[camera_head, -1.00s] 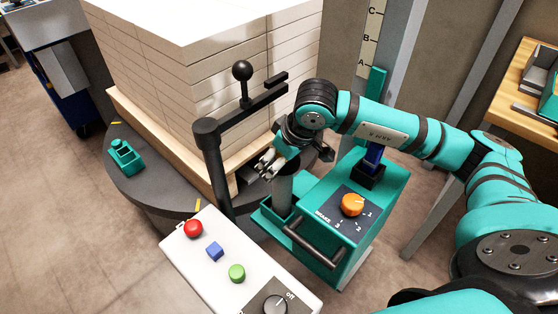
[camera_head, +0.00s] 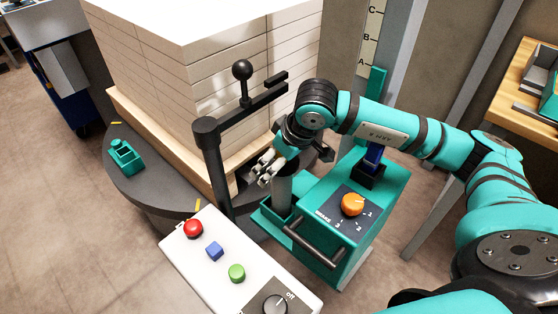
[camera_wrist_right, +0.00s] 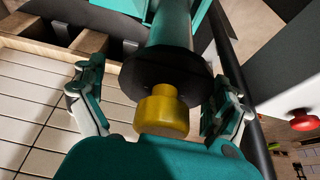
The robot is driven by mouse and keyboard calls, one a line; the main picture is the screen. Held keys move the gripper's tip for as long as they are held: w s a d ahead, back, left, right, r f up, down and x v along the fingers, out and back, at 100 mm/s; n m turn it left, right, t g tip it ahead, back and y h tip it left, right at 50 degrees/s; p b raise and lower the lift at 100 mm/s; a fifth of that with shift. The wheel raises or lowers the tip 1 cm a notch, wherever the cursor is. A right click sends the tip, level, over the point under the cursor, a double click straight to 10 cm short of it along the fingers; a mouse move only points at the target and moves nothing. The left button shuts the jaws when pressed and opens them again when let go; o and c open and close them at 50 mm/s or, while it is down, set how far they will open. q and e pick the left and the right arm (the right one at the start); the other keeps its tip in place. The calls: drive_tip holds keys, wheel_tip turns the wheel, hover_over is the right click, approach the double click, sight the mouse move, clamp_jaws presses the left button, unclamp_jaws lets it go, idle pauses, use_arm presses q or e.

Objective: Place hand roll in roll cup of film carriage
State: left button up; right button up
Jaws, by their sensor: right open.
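The hand roll (camera_head: 282,190) is a grey cylinder standing roughly upright at the teal film carriage (camera_head: 335,245), under my right gripper. Its lower end sits in the carriage's low front-left part, where the roll cup is; the cup itself is mostly hidden. In the right wrist view the roll (camera_wrist_right: 172,22) has a black disc and a yellow knob (camera_wrist_right: 163,115) at its near end. My right gripper (camera_head: 268,167) is open, with its fingers on either side of the knob; gaps show between fingers and knob (camera_wrist_right: 160,88). My left gripper is not in view.
A black post with a ball-topped arm (camera_head: 242,72) stands left of the gripper. Behind it is the tall ream stack (camera_head: 200,80) on a round dark turntable (camera_head: 150,190). A white control panel (camera_head: 200,262) with buttons is in front. A teal clamp-like block (camera_head: 125,156) lies on the turntable.

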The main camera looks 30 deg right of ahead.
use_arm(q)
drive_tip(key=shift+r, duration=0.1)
use_arm(e)
drive_tip(key=shift+r, duration=0.1)
drive_tip(key=shift+r+p, duration=0.2)
drive_tip(key=shift+p, duration=0.1)
use_arm(q)
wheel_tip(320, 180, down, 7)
drive_tip(key=p, duration=0.1)
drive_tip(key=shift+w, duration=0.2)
use_arm(e)
drive_tip(key=v, duration=1.2)
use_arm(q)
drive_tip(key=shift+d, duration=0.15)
use_arm(e)
drive_tip(key=shift+f, duration=0.15)
use_arm(q)
drive_tip(key=shift+p, duration=0.3)
